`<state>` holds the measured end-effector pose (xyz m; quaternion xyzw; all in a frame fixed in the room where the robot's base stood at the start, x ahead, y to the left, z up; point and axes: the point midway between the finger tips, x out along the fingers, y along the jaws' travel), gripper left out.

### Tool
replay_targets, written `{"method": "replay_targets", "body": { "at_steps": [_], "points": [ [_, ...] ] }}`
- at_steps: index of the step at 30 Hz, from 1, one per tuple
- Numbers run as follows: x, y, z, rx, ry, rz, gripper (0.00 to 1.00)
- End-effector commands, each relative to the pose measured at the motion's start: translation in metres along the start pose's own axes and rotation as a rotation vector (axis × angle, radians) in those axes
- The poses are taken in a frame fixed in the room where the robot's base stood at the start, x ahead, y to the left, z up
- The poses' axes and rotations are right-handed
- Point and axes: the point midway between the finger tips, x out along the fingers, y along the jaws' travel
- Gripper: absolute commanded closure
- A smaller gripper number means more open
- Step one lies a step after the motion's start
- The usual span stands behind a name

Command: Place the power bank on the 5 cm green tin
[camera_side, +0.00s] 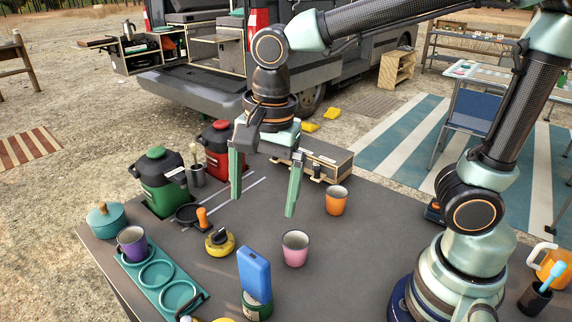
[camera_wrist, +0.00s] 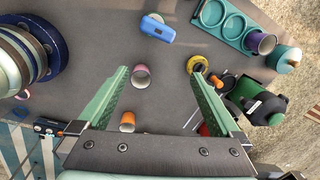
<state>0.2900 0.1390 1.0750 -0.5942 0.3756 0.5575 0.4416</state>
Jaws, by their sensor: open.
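The blue power bank (camera_side: 254,272) stands on end, leaning slightly, on top of a short green tin (camera_side: 258,311) near the table's front edge. In the wrist view the power bank (camera_wrist: 158,27) shows from above at the top middle; the tin is mostly hidden beneath it. My gripper (camera_side: 263,204) is open and empty, held above the table behind the power bank and apart from it. In the wrist view my gripper's fingers (camera_wrist: 160,72) are spread wide, with nothing held between them.
A pink cup (camera_side: 295,248) stands right of the power bank, an orange cup (camera_side: 336,200) farther back. A yellow-and-black item (camera_side: 220,242), a pan with an orange handle (camera_side: 190,214) and a teal holder tray (camera_side: 150,276) lie left. Green (camera_side: 163,187) and red (camera_side: 222,152) canisters stand behind.

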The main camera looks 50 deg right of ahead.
Motion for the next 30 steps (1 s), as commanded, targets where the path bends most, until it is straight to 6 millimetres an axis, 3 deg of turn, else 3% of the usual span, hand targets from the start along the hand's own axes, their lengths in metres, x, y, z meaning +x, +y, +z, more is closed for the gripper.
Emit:
{"method": "replay_targets", "body": {
  "at_steps": [6,15,21,30],
  "points": [
    [-0.016,0.011,-0.051,-0.405,0.052,-0.131,0.0],
    [-0.029,0.035,-0.107,-0.955,0.247,-0.219,0.0],
    [-0.032,0.046,-0.126,-1.173,0.35,-0.212,0.0],
    [-0.032,0.048,-0.129,-1.23,0.373,-0.204,0.0]
  ]
}}
